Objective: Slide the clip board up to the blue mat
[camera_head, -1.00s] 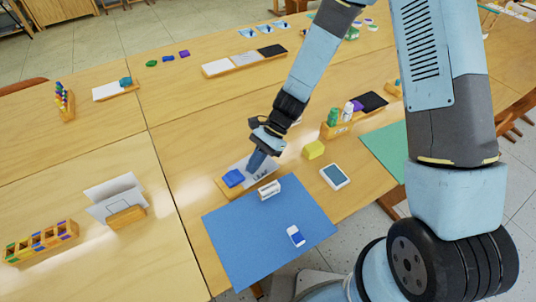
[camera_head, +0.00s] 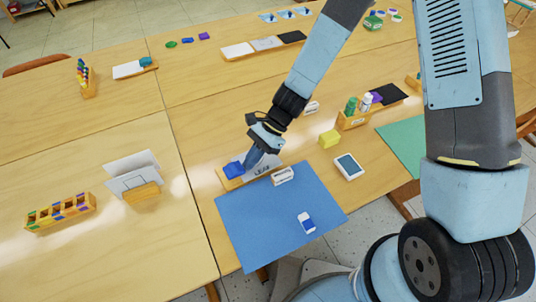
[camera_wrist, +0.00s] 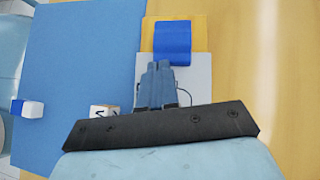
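The clip board (camera_head: 228,184) is a small wooden board with a blue clip (camera_head: 234,169) and a grey-white sheet marked "LEAF" (camera_head: 265,166). It lies on the table along the far edge of the blue mat (camera_head: 270,225). In the wrist view, the board's wood (camera_wrist: 201,30) runs right beside the mat (camera_wrist: 85,60); I cannot tell whether they touch. My gripper (camera_head: 250,164) points down over the sheet, beside the clip. In the wrist view its fingers (camera_wrist: 157,72) are together with nothing between them, and they hide part of the sheet.
A small white lettered block (camera_head: 283,176) stands by the mat's far edge, close to the board. A blue-and-white eraser (camera_head: 306,222) lies on the mat.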

